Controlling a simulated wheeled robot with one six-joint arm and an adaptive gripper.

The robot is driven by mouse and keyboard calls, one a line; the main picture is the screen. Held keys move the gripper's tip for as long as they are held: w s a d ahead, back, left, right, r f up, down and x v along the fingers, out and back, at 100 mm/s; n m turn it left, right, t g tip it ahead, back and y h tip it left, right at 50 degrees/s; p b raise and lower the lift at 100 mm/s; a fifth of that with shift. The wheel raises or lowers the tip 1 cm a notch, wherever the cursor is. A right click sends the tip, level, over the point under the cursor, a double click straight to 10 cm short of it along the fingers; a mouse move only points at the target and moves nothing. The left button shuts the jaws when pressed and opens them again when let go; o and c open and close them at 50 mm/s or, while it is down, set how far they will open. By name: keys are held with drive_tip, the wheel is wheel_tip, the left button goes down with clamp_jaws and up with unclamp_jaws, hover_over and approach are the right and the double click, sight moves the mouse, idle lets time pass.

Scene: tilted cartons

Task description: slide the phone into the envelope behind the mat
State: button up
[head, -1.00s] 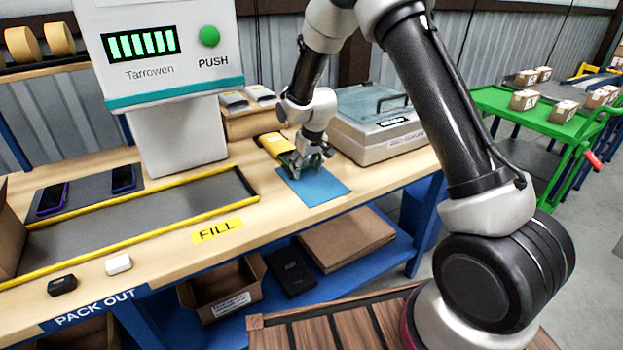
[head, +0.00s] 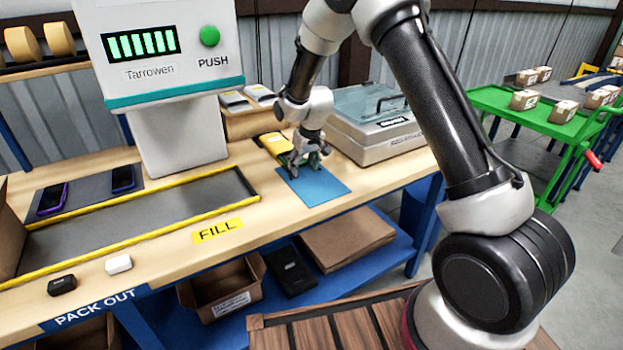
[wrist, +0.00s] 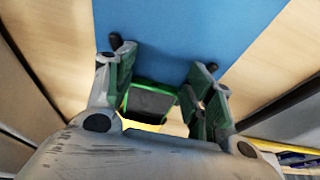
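A dark phone with a bright green rim (wrist: 150,102) lies at the envelope end of the blue mat (head: 322,190), between my fingers. The yellow envelope (head: 273,142) lies behind the mat in the head view; a strip of it (wrist: 140,125) shows past the phone in the wrist view. The phone's far end is hidden at that strip and by my gripper body, so I cannot tell how far inside it is. My gripper (head: 305,168) is low over the mat's back edge. Its green-padded fingers (wrist: 163,88) stand apart on either side of the phone, with a gap at the right.
A grey case with a clear lid (head: 375,120) stands right of the envelope. A white machine (head: 180,130) stands to the left, beside a yellow-edged tray (head: 150,215). Two phones lie on a dark pad (head: 85,200). The bench front by the mat is clear.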

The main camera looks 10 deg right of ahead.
wheel_tip(320, 180, up, 8)
idle(0.6)
drive_tip(key=shift+g+h, duration=0.3)
drive_tip(key=shift+g, duration=0.5)
drive_tip(key=s, duration=0.1)
drive_tip(key=s+d+f, duration=0.1)
drive_tip(key=s, duration=0.1)
drive_tip(key=s+f, duration=0.1)
drive_tip(key=s, duration=0.1)
drive_tip(key=shift+s+d+f, duration=0.1)
drive_tip(key=shift+d+f, duration=0.05)
drive_tip(key=shift+d, duration=0.25)
drive_tip(key=s+d+r+m+t, duration=0.1)
drive_tip(key=s+d+r, duration=0.5)
drive_tip(key=s, duration=0.6)
drive_tip(key=s+d+r+m+t, duration=0.1)
drive_tip(key=s+d+r, duration=0.5)
drive_tip(key=s+r, duration=0.3)
drive_tip(key=s+d+r+m, duration=0.1)
drive_tip(key=s+d+r, duration=0.5)
drive_tip(key=s, duration=0.9)
drive_tip(key=shift+r+m+t, duration=0.3)
drive_tip(key=shift+r+t, duration=0.1)
drive_tip(key=shift+r, duration=0.5)
drive_tip(key=shift+c, duration=0.2)
